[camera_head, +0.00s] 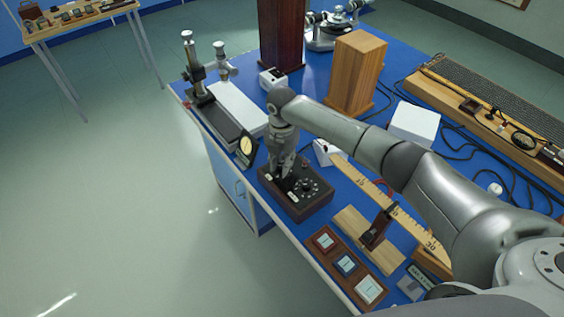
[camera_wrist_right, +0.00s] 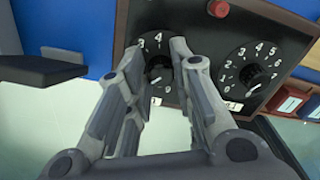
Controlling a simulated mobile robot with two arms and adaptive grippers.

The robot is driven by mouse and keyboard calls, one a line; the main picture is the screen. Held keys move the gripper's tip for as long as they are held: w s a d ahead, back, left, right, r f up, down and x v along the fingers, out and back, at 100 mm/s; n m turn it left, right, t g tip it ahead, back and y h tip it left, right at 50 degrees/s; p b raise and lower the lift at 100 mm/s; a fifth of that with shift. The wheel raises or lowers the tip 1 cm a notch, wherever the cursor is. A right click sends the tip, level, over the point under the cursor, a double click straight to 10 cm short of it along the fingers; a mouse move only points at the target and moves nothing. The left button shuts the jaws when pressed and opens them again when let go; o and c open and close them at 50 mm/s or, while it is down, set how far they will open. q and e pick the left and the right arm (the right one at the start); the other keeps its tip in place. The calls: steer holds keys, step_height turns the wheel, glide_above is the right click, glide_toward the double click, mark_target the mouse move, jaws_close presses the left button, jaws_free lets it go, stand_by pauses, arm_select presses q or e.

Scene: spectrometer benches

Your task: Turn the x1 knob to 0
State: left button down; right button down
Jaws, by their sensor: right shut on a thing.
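A dark box with dials (camera_head: 318,208) sits near the blue bench's front edge. My right gripper (camera_head: 285,172) reaches down over its left dial. In the wrist view, the two fingers of my right gripper (camera_wrist_right: 157,56) are closed around the black knob (camera_wrist_right: 158,70) of the left numbered dial. The fingers cover part of its scale; 3 and 4 show at the top. A second numbered dial (camera_wrist_right: 254,66) is to the right, uncovered, and also shows in the head view (camera_head: 307,186). Small white labels under the dials are too small to read. My left gripper is out of view.
A wooden block (camera_head: 356,72), a white box (camera_head: 414,123), a wooden ruler (camera_head: 375,193) and a tray of small blocks (camera_head: 325,242) lie around. A red button (camera_wrist_right: 218,8) sits between the dials.

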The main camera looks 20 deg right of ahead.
mark_target(281, 165)
steer(key=shift+r+n, duration=0.1)
steer(key=shift+n, duration=0.8)
steer(key=shift+w, duration=0.1)
steer(key=c, duration=1.3)
jaws_free()
steer(key=shift+o, duration=0.2)
step_height(281, 165, up, 12)
